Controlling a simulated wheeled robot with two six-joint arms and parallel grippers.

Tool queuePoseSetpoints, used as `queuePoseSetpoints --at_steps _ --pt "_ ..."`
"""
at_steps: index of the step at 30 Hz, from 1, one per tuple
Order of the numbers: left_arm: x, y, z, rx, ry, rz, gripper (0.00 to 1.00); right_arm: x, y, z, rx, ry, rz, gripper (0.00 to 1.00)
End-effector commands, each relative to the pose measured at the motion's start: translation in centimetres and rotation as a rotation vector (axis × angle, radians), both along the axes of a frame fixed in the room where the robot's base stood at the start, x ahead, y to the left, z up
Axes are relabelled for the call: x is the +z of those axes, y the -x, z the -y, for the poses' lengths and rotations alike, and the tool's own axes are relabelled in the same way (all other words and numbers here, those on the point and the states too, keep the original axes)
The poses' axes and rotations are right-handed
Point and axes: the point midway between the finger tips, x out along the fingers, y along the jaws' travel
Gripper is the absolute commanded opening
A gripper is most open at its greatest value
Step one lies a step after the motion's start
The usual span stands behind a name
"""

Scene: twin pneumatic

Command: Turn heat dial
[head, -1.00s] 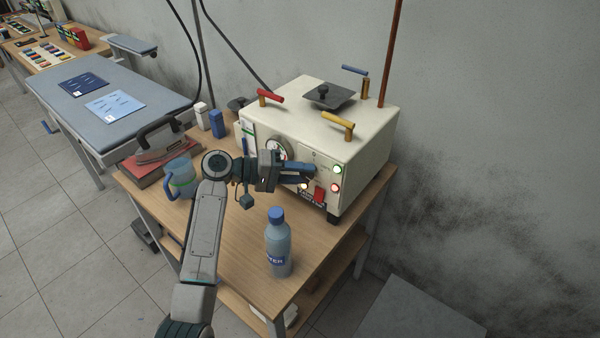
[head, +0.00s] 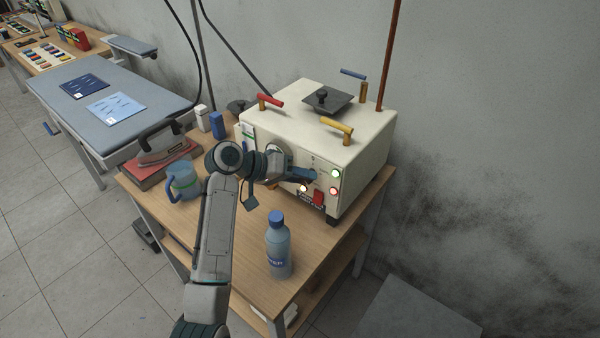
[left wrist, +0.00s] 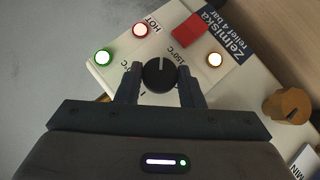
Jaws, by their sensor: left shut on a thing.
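The heat dial (left wrist: 159,75) is a round black knob with a white pointer line, which points toward the top of the left wrist view. A "150°C" mark is printed to its right, and another temperature mark to its left is partly hidden. My left gripper (left wrist: 160,90) has a finger on each side of the dial and is shut on it. In the head view, my left gripper (head: 301,174) reaches the front of the cream boiler box (head: 350,152) and hides the dial. My right gripper is not in view.
The panel carries a green lamp (left wrist: 103,57), a red lamp (left wrist: 140,30), a pale lamp (left wrist: 214,59) and a red switch (left wrist: 190,30). A blue jug (head: 183,183) and an iron (head: 160,148) stand at left.

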Motion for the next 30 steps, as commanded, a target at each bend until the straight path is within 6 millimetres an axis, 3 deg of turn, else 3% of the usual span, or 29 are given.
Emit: queuePoseSetpoints --at_steps 9,24,25,28,30 --pt "0.18 0.08 0.14 0.000 -0.102 0.070 0.12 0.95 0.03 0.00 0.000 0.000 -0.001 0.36" --pt "0.08 0.07 0.11 0.000 -0.121 0.082 0.12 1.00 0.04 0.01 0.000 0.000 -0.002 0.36" --pt "0.08 0.07 0.11 0.000 -0.121 0.082 0.36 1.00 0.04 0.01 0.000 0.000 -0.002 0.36" --pt "0.09 0.07 0.12 0.000 -0.121 0.082 0.55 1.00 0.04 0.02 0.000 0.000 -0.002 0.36" --pt "0.09 0.07 0.12 0.001 -0.121 0.082 0.55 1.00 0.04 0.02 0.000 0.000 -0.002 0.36"
